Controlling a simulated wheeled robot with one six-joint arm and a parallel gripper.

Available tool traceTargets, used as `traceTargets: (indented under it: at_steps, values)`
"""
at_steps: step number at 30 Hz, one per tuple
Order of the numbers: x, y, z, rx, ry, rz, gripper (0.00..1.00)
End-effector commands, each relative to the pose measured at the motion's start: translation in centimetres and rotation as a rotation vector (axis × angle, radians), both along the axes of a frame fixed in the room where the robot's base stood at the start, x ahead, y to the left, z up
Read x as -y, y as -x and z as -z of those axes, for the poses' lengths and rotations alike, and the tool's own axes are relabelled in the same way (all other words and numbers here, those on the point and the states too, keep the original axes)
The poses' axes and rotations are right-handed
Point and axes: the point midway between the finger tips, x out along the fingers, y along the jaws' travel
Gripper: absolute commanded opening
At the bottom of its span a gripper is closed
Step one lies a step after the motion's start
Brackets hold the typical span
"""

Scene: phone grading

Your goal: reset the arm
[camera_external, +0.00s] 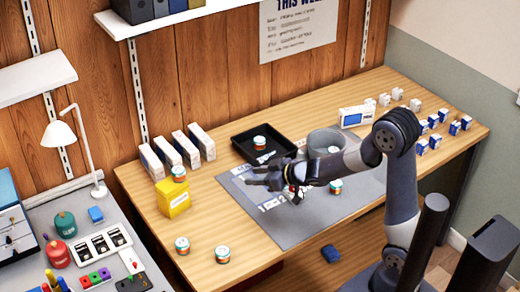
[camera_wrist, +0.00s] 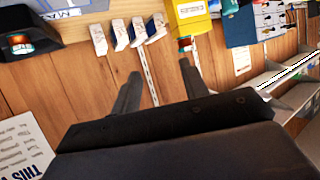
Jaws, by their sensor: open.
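My gripper (camera_external: 262,180) hangs over the grey mat (camera_external: 295,232) on the wooden table, at the end of my arm reaching in from the right. In the wrist view my gripper (camera_wrist: 160,85) shows two dark fingers spread apart with nothing between them. The wrist view is tilted and looks toward the wood wall. A black tray (camera_external: 243,147) lies behind the gripper, with a small round tin (camera_external: 260,143) in it. Another tin (camera_external: 335,187) sits on the mat beside my forearm, partly hidden.
Two tins (camera_external: 182,245) (camera_external: 222,254) sit at the front left. A grey bowl (camera_external: 326,141) and small boxes (camera_external: 435,141) are to the right.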

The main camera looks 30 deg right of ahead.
Motion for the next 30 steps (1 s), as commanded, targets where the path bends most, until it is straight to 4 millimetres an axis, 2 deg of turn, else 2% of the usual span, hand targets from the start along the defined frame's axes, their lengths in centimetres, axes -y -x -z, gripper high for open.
traceTargets:
  at_steps: [1,6,20,24,30]
  values:
    - [-1.1,0.4,0.3,-0.001,-0.001,-0.010,0.42]
    - [-3.7,1.8,0.9,-0.001,0.000,-0.030,0.42]
    - [-10.3,6.2,2.9,-0.002,-0.003,-0.089,0.42]
    - [-9.9,6.0,5.7,-0.007,0.000,-0.084,0.42]
    - [-9.9,6.0,8.8,-0.005,-0.001,-0.084,0.42]
